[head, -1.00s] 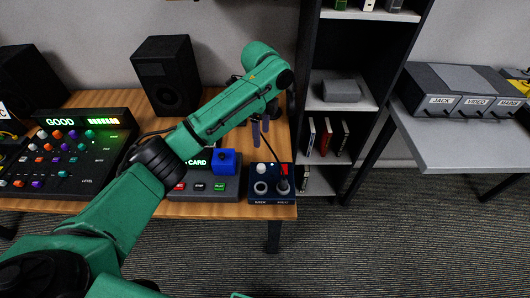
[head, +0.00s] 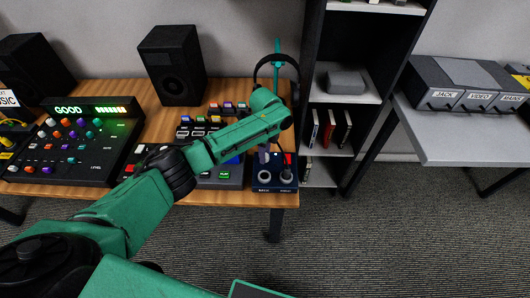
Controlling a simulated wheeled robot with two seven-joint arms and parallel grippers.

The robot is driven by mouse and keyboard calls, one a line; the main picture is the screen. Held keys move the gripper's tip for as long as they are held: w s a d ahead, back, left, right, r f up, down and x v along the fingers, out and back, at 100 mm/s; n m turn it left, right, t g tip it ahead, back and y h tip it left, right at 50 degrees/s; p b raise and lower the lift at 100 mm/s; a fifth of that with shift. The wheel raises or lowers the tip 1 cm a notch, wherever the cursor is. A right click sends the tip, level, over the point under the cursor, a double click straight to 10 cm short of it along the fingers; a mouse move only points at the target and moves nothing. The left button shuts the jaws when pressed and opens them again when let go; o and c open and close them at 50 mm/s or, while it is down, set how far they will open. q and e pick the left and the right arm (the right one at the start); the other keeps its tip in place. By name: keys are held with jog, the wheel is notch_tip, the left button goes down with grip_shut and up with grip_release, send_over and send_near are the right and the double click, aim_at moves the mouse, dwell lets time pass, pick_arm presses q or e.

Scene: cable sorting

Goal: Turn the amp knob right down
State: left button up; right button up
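The amp looks to be the small dark blue box (head: 292,182) at the front right corner of the wooden table. It has two round grey rings on its front part and a dark cable rising from the right one. A red patch shows at its back right. My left gripper (head: 263,157) points down over the back left of this box. Its grey fingers are small and partly under my green wrist, so their opening is unclear. The box's pale knob is hidden behind the fingers; I cannot tell whether they touch it. My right gripper is out of view.
A mixer panel (head: 70,147) reading GOOD lies at left, a black speaker (head: 172,65) at the back. A keyed console (head: 225,174) is just left of the box. Headphones hang on a green stand (head: 277,58) behind. A shelf unit (head: 325,150) stands close at right.

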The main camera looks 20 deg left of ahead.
pick_arm(q)
grip_shut()
